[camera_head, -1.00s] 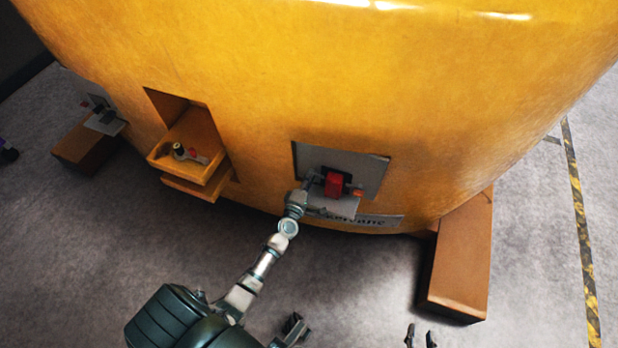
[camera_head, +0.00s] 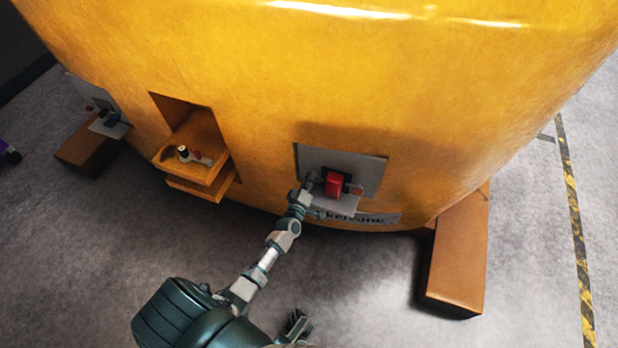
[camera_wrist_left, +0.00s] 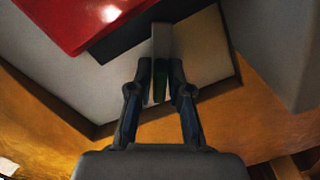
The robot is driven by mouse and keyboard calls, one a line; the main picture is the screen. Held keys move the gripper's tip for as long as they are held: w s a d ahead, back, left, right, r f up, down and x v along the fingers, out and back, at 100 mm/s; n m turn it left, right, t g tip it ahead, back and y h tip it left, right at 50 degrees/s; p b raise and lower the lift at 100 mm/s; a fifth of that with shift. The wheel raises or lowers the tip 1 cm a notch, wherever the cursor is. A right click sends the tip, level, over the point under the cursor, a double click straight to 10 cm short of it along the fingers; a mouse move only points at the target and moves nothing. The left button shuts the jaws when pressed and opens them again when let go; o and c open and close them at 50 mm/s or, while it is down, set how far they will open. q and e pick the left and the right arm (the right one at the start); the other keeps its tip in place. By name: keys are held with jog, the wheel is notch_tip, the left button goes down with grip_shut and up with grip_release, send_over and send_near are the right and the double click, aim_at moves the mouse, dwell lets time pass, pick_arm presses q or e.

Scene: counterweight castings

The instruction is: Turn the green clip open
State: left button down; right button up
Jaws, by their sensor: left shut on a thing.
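The green clip (camera_wrist_left: 160,82) shows as a narrow dark green piece between the fingers in the left wrist view. A grey upright piece stands just beyond it. My left gripper (camera_wrist_left: 160,78) is shut on the clip, and its fingers hide most of it. In the head view my left gripper (camera_head: 311,183) is at the left side of a red block (camera_head: 333,184) in a grey recessed panel (camera_head: 370,172). The clip cannot be made out there.
The panel sits low in a large yellow casting (camera_head: 330,80). A grey ledge (camera_head: 340,204) juts out below the red block. To the left is an orange tray (camera_head: 215,172) with a small knobbed part. Brown blocks (camera_head: 458,250) stand on the grey floor.

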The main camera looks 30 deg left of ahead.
pick_arm(q)
jog(key=shift+m+p, duration=0.45)
jog(key=shift+m, duration=0.55)
jog(key=m+p, duration=0.2)
jog(key=m, duration=0.4)
jog(key=shift+s+f+p, duration=0.1)
jog(key=shift+p, duration=0.2)
jog(key=shift+m+p, duration=0.45)
jog(key=shift+m, duration=1.35)
pick_arm(e)
jog(key=s+f+g, duration=0.2)
jog(key=s+f, duration=0.1)
jog(key=f, duration=0.7)
jog(key=shift+d+f+h, duration=0.2)
jog(key=shift+d+h, duration=0.1)
jog(key=shift+d, duration=0.1)
jog(key=shift+f, duration=0.15)
pick_arm(q)
jog(key=c, duration=1.2)
grip_release()
jog(key=shift+s, duration=0.25)
jog(key=v, duration=1.1)
